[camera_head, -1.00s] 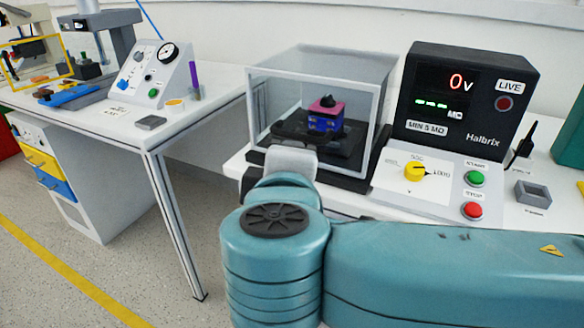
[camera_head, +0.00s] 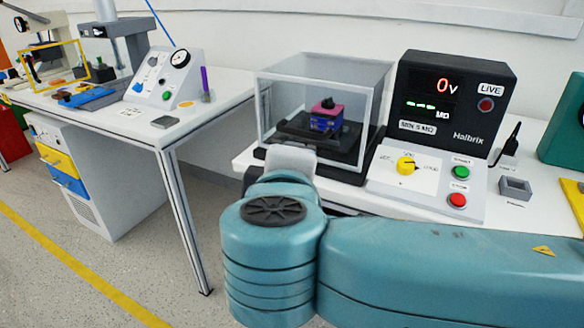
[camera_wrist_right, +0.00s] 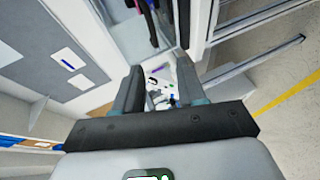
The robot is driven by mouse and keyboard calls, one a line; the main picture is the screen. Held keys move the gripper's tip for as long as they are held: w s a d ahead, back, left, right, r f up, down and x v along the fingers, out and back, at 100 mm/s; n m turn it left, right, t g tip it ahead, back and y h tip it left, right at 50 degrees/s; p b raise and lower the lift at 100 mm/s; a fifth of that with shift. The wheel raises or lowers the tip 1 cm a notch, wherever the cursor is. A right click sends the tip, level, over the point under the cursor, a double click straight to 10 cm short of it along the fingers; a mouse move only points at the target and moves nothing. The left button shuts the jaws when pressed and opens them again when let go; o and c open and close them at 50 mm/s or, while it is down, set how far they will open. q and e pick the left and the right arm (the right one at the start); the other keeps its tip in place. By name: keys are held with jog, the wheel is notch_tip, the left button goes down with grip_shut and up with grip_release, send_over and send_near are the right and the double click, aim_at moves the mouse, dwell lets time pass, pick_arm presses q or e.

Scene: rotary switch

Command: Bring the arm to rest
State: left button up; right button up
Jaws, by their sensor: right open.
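My right arm reaches across the lower right of the head view in teal, with its wrist in front of the clear test box. Its gripper fingers are hidden there. In the right wrist view my right gripper (camera_wrist_right: 160,95) shows two dark fingers standing apart with nothing between them. The yellow rotary knob (camera_head: 406,166) sits on the white panel of the tester (camera_head: 455,105), to the right of my wrist and apart from it. The display reads 0 V. My left gripper is not in view.
The clear box (camera_head: 375,105) holds a blue and magenta part (camera_head: 326,118) on a black base. Green (camera_head: 461,172) and red (camera_head: 457,200) buttons sit right of the knob. A grey block (camera_head: 515,188) lies further right. Another white bench (camera_head: 215,110) stands left, with floor between.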

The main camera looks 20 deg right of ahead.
jog(key=shift+w+f, duration=0.15)
jog(key=shift+w, duration=0.05)
jog(key=shift+s, duration=0.1)
jog(key=w+a+f+n+g+y, duration=0.1)
jog(key=a+f+g+y, duration=0.25)
jog(key=f, duration=1.15)
jog(key=a+f+g+y, duration=0.2)
jog(key=f+g, duration=0.3)
jog(key=f, duration=1)
jog(key=s+d+f+m+g+y, duration=0.15)
jog(key=s+f+m, duration=0.35)
jog(key=f, duration=0.5)
jog(key=s+f+m+g+y, duration=0.1)
jog(key=s+f+m+y, duration=0.1)
jog(key=s+f+m, duration=0.55)
jog(key=s+d+f+m+g+y, duration=0.15)
jog(key=s+f, duration=0.25)
jog(key=f, duration=0.7)
notch_tip(320, 180, up, 30)
jog(key=w+a+p, duration=0.1)
jog(key=p, duration=2.8)
jog(key=shift+a+f, duration=0.15)
jog(key=shift+a, duration=0.15)
